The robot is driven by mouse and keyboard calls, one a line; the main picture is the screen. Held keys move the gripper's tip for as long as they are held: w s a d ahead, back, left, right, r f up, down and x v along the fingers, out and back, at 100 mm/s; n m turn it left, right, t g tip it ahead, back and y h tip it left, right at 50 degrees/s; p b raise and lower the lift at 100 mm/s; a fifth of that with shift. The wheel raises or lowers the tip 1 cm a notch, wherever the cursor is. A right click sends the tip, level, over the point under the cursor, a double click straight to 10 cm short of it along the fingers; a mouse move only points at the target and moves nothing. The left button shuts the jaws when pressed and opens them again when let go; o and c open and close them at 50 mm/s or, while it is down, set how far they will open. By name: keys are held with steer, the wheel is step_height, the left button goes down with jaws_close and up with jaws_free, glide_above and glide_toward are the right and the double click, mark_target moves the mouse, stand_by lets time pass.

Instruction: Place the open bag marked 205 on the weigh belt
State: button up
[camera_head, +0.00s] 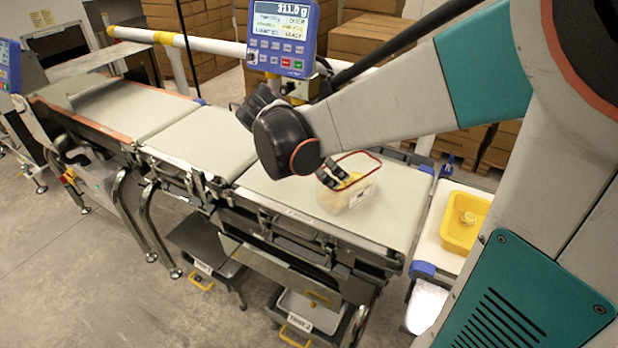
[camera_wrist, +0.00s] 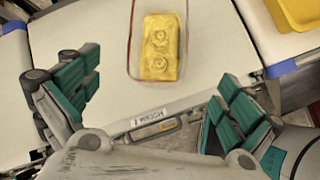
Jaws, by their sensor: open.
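A clear, open-topped bag (camera_head: 346,196) with a red rim and yellow contents stands upright on the right-hand belt section (camera_head: 388,215). A small label shows on its side, but I cannot read its number. In the wrist view the bag (camera_wrist: 160,48) is seen from above, with a yellow block of noodle-like nests inside. My gripper (camera_head: 328,176) is beside the bag's left rim in the head view. In the wrist view my gripper (camera_wrist: 156,102) has its fingers wide apart with nothing between them; the bag lies beyond the fingertips.
A blue scale display (camera_head: 284,38) reading about 311.0 g stands behind the belts. The middle belt section (camera_head: 200,140) and left section (camera_head: 130,105) are clear. A yellow tub (camera_head: 463,222) stands at the right. Cartons (camera_head: 370,40) are stacked behind.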

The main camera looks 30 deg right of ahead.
steer(key=s+a+r+m+t+y, duration=0.2)
steer(key=s+a+m+t+y, duration=0.3)
steer(key=s+a+m, duration=0.8)
steer(key=shift+s+a+m+y, duration=0.35)
steer(key=shift+a+m+y, duration=0.85)
steer(key=shift+m, duration=0.9)
steer(key=shift+d, duration=0.25)
steer(key=shift+c, duration=0.2)
